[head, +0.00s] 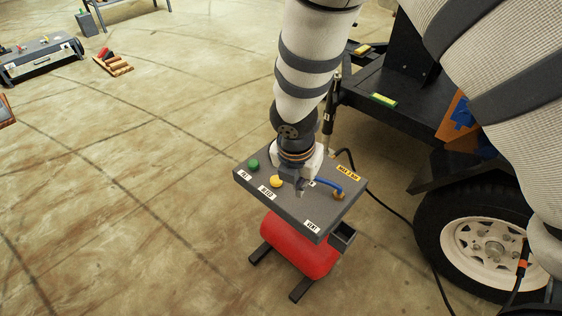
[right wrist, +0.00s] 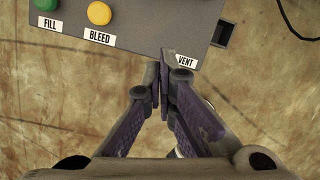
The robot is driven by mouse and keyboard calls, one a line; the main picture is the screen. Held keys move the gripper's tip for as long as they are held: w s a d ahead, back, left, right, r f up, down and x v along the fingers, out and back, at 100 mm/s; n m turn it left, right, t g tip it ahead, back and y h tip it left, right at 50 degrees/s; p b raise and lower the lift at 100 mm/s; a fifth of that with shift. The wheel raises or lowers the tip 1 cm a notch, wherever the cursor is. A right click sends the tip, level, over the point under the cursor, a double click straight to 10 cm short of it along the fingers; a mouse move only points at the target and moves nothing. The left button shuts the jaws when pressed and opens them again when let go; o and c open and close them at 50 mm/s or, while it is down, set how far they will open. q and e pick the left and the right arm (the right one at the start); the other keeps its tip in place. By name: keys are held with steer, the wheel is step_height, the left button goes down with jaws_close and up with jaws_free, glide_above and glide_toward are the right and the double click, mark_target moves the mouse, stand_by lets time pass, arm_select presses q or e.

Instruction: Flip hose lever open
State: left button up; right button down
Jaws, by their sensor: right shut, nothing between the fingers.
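The grey control panel (head: 290,208) sits on a red tank (head: 298,246). A blue lever (head: 327,186) lies near the panel's right side, by a brass fitting (head: 339,195); I take this to be the hose lever. My right gripper (head: 300,191) points down at the panel, left of the blue lever, its fingers shut and empty. In the right wrist view the shut fingertips (right wrist: 165,56) overlap the panel edge beside the VENT label (right wrist: 187,61). The blue lever is not visible there. I cannot tell whether the fingertips touch the panel. My left gripper is not in view.
A green button (head: 253,164) and a yellow button (head: 277,181) stand on the panel's left part. A black trailer with a wheel (head: 485,240) is close on the right, with a black cable on the floor.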

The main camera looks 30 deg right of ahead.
steer(key=shift+n, duration=0.3)
steer(key=x, duration=0.3)
steer(key=b+x, duration=0.1)
steer(key=x, duration=0.2)
steer(key=b+x, duration=0.1)
steer(key=x, duration=0.2)
steer(key=shift+d+f, duration=0.3)
steer(key=shift+d, duration=0.1)
steer(key=shift+w+d+r, duration=0.25)
steer(key=shift+w+d, duration=0.25)
steer(key=shift+w+d+r, duration=0.25)
steer(key=shift+w+d, duration=0.25)
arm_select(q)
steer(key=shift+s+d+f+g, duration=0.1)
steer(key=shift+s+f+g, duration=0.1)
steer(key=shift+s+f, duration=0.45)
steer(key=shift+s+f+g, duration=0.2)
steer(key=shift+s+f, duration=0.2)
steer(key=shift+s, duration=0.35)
arm_select(e)
steer(key=shift+w+d+r, duration=0.15)
steer(key=shift+w+d, duration=0.3)
steer(key=shift+d, duration=0.05)
